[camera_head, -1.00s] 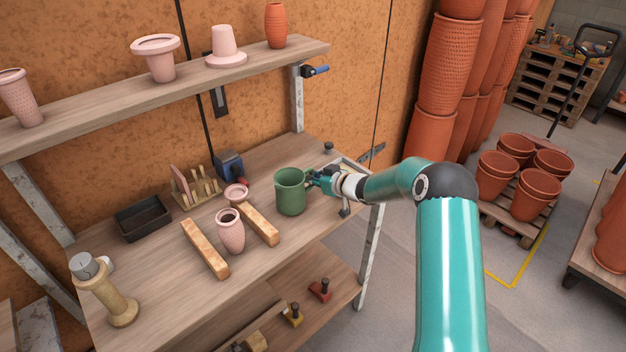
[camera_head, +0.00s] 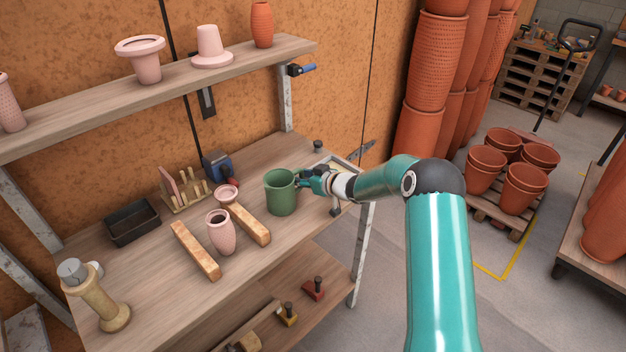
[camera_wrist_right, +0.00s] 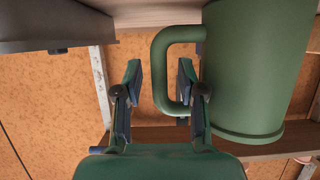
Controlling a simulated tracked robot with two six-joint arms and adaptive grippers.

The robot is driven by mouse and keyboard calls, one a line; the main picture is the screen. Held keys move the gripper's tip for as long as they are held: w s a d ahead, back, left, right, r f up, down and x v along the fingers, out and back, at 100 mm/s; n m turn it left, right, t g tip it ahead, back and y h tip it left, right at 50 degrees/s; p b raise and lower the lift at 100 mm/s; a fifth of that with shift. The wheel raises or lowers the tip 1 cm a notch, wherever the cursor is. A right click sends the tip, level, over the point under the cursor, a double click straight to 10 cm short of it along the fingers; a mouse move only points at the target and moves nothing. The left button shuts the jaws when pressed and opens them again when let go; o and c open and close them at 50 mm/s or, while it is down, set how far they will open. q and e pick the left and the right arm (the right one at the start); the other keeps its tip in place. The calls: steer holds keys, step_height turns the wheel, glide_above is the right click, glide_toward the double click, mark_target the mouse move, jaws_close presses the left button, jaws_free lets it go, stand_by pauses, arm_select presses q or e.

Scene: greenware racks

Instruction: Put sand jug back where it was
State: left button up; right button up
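A green jug (camera_head: 281,195) stands upright on the workbench top, near its right end. It is the only jug I see, and no sand shows in it. My right gripper (camera_head: 305,183) is at the jug's right side, at its handle. In the right wrist view, the jug (camera_wrist_right: 255,70) fills the right side. The gripper (camera_wrist_right: 159,68) there has its fingers apart, one on each side of the handle bar, with the right finger inside the loop. A gap shows at the left finger; contact on the right is unclear. My left gripper is out of view.
A pink vase (camera_head: 221,234) stands between two wooden bars (camera_head: 195,250) left of the jug. A black tray (camera_head: 133,222), a tool rack (camera_head: 186,195) and a buff stand (camera_head: 100,300) are further left. A shelf (camera_head: 170,90) with pots hangs above.

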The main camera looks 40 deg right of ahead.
steer(key=a+b+v, duration=0.1)
steer(key=v, duration=1.1)
steer(key=shift+d, duration=0.45)
